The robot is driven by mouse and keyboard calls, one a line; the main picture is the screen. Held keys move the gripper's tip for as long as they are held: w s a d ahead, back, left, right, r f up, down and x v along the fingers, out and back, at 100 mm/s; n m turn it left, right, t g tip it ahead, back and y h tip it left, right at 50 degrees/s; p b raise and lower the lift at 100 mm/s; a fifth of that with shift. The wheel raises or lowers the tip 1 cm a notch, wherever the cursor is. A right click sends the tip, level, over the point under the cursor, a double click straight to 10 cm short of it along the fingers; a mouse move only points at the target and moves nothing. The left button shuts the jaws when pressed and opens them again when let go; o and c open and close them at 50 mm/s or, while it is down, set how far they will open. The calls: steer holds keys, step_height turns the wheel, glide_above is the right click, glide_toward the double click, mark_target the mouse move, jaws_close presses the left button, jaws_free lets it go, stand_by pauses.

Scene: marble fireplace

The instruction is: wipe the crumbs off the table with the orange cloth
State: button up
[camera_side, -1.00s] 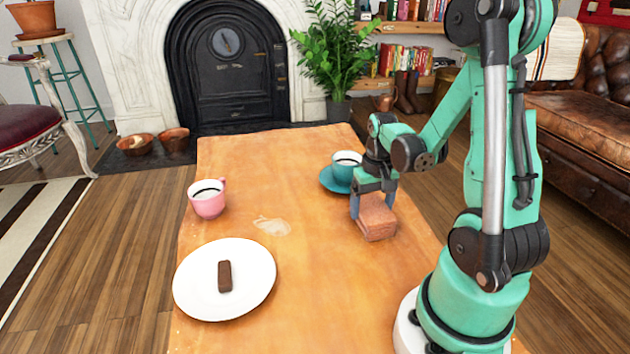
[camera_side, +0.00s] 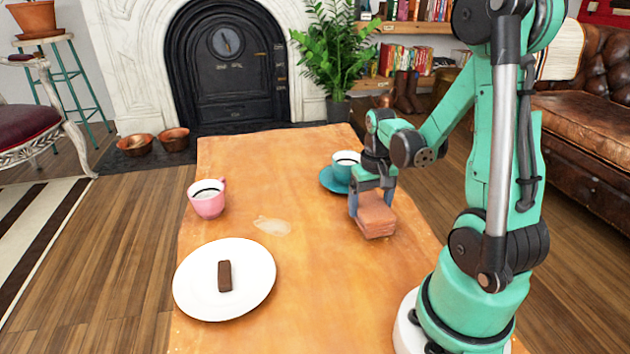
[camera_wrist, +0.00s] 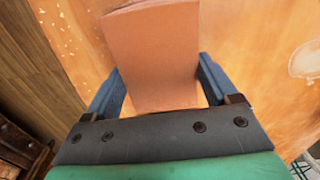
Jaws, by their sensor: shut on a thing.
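My gripper (camera_side: 373,203) is shut on the folded orange cloth (camera_side: 377,220), at the right side of the wooden table (camera_side: 315,285). In the wrist view the cloth (camera_wrist: 155,50) sits between the two blue fingers of my gripper (camera_wrist: 160,85). The cloth is at or just above the table top; I cannot tell if it touches. In the side view the crumbs are too small to make out clearly.
A teal cup (camera_side: 345,165) on a teal saucer (camera_side: 333,181) stands close behind my gripper. A pink cup (camera_side: 207,199) stands at the left edge. A white plate (camera_side: 250,297) with a brown bar (camera_side: 225,276) lies front left. A pale spill (camera_side: 272,226) marks the middle.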

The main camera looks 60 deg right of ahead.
steer(key=shift+w+a+f, duration=0.2)
steer(key=shift+w+a, duration=0.2)
steer(key=shift+w, duration=0.1)
steer(key=shift+w+a+f, duration=0.2)
steer(key=shift+w+a, duration=0.2)
steer(key=shift+w, duration=0.05)
steer(key=shift+a+r, duration=0.25)
steer(key=shift+r, duration=0.85)
steer(key=shift+w+r, duration=0.1)
steer(key=shift+r, duration=3.05)
steer(key=a+r, duration=1.1)
steer(key=a, duration=0.2)
steer(key=shift+m, duration=0.3)
steer(key=f, duration=1.9)
steer(key=shift+s+a+f, duration=0.1)
steer(key=shift+s+a, duration=0.05)
steer(key=shift+s, duration=0.25)
